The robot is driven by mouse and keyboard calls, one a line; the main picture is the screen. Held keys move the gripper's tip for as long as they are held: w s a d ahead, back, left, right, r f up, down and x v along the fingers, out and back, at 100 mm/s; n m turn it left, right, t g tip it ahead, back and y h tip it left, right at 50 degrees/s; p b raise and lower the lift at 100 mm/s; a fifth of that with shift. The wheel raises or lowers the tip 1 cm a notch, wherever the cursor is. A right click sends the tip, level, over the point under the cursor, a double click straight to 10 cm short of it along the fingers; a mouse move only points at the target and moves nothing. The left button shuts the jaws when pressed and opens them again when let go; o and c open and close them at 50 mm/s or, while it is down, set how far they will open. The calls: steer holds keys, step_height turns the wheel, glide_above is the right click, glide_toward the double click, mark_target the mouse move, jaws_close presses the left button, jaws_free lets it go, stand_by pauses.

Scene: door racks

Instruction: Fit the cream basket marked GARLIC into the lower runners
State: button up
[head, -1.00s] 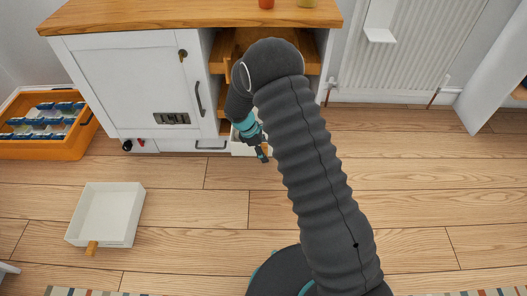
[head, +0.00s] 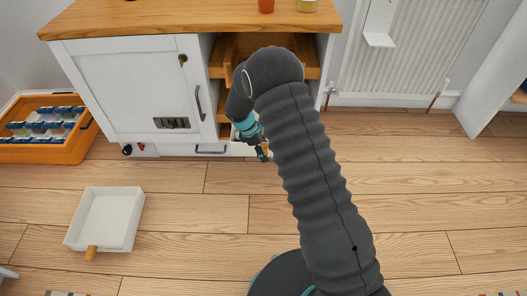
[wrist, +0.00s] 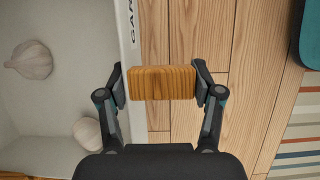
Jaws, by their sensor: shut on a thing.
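My gripper (head: 263,154) is low in front of the cabinet's open right bay. In the wrist view my gripper (wrist: 163,84) is shut on the wooden handle (wrist: 163,82) of the cream basket (wrist: 128,70). The letters "GAR" show on its rim, and two garlic bulbs (wrist: 28,60) lie inside. In the head view most of the basket is hidden behind my arm. A wooden runner (head: 224,130) shows low in the bay, mostly covered by my arm. I cannot tell whether the basket rests on the lower runners.
The white cabinet (head: 130,90) has a shut door left of the bay; a wooden tray (head: 232,55) sits higher in the bay. An empty cream basket (head: 108,218) lies on the floor. An orange crate (head: 70,150) stands at left, a radiator (head: 425,50) at right. Open floor lies in front.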

steer(key=shift+w+d+b, duration=0.1)
steer(key=shift+w+b, duration=0.5)
steer(key=shift+w, duration=3.45)
steer(key=shift+w+d+b, duration=0.15)
steer(key=shift+w+b, duration=1.05)
steer(key=shift+w, duration=2.4)
steer(key=o, duration=1.6)
